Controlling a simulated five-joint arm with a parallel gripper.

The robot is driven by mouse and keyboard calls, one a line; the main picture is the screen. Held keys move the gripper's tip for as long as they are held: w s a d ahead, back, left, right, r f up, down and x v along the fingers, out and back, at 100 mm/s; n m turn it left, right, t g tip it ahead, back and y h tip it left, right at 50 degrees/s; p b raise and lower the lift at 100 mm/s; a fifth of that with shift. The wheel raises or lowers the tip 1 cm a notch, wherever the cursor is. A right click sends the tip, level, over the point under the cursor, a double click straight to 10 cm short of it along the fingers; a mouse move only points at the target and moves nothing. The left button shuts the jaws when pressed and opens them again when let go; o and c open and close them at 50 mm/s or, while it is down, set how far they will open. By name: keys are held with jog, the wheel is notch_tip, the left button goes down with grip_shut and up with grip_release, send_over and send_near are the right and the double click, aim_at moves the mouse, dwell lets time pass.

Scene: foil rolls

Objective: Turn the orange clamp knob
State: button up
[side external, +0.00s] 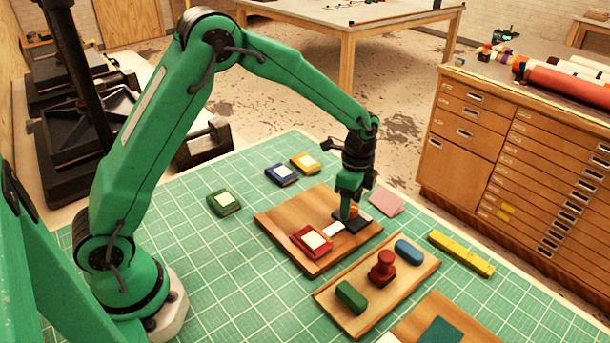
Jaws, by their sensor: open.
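The orange clamp knob (354,211) shows as a small patch of orange at the tip of my gripper (347,211), on a wooden board (283,222). My gripper points down over it with its fingers open, one finger hiding much of the knob. I cannot tell whether the fingers touch it. A dark flat piece (356,224) lies under the knob and partly shows on its right. A small white piece (333,228) and a red block with a white top (312,241) sit on the same board, left of the gripper.
A wooden tray (335,309) in front holds a green block, a red knob-shaped piece (383,267) and a blue block. A pink pad (386,202) and yellow bar (461,253) lie to the right. Green, blue and yellow blocks stand behind left. The green mat's left middle is clear.

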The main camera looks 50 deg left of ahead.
jog(key=shift+f, duration=0.3)
jog(key=shift+c, duration=0.5)
jog(key=c, duration=0.9)
